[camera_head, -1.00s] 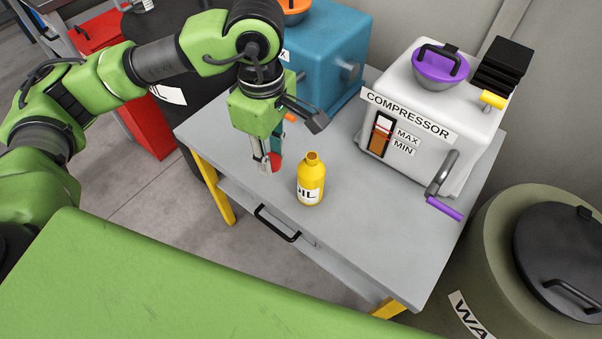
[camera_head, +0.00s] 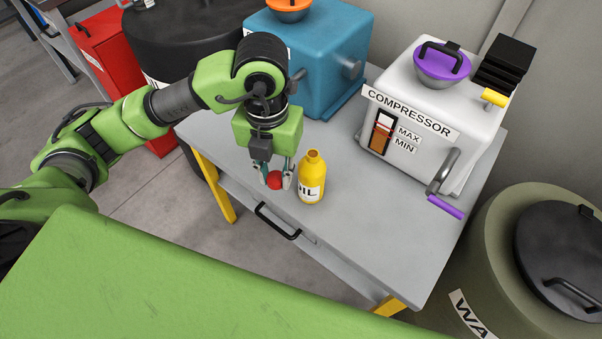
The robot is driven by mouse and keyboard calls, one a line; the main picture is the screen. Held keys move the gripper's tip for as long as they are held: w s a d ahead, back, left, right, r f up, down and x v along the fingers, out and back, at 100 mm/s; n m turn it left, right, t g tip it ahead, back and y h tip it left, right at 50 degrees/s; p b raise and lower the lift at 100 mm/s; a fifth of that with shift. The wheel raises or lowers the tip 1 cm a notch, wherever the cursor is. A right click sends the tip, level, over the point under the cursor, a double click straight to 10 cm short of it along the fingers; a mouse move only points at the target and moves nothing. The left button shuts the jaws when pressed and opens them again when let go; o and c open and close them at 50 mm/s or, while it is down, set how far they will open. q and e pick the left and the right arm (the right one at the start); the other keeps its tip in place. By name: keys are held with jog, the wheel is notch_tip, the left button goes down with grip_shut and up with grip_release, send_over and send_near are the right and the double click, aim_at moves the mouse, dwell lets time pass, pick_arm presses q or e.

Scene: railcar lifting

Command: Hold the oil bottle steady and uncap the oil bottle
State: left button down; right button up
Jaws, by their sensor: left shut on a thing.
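The yellow oil bottle (camera_head: 312,180) stands upright on the grey table, its label partly showing. Its neck is bare at the top, with no cap on it. My left gripper (camera_head: 275,179) points down just left of the bottle, low over the table. It is shut on a red round cap (camera_head: 275,181), held between its fingertips. The gripper looks apart from or very close to the bottle; I cannot tell if they touch. My right gripper is not in view.
The white compressor (camera_head: 428,120) with a purple-lidded funnel and a purple-handled crank (camera_head: 445,206) stands at the table's right. A blue machine (camera_head: 318,60) stands behind. The grey table (camera_head: 350,235) is clear in front. A green-grey barrel (camera_head: 480,235) stands at the right.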

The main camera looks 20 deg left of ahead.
pick_arm(q)
jog(key=n, duration=0.3)
jog(key=f+n, duration=0.1)
jog(key=n, duration=0.1)
jog(key=shift+s+f, duration=0.1)
jog(key=shift+s, duration=0.15)
jog(key=n, duration=0.3)
jog(key=shift+s+f, duration=0.15)
jog(key=shift+f, duration=0.15)
jog(key=shift+n, duration=0.3)
jog(key=w+a+f, duration=0.3)
jog(key=w+f, duration=0.1)
jog(key=w, duration=0.4)
send_over(276, 163)
jog(key=s+d, duration=0.1)
jog(key=s, duration=0.2)
notch_tip(276, 163, down, 5)
jog(key=shift+w+d+f+p, duration=0.1)
jog(key=shift+d+f+p, duration=0.05)
jog(key=shift+p, duration=0.3)
jog(key=shift+w+f, duration=0.25)
jog(key=shift+f, duration=0.1)
notch_tip(276, 163, down, 2)
jog(key=shift+f+p, duration=0.2)
jog(key=shift+p, duration=0.15)
jog(key=shift+f, duration=0.35)
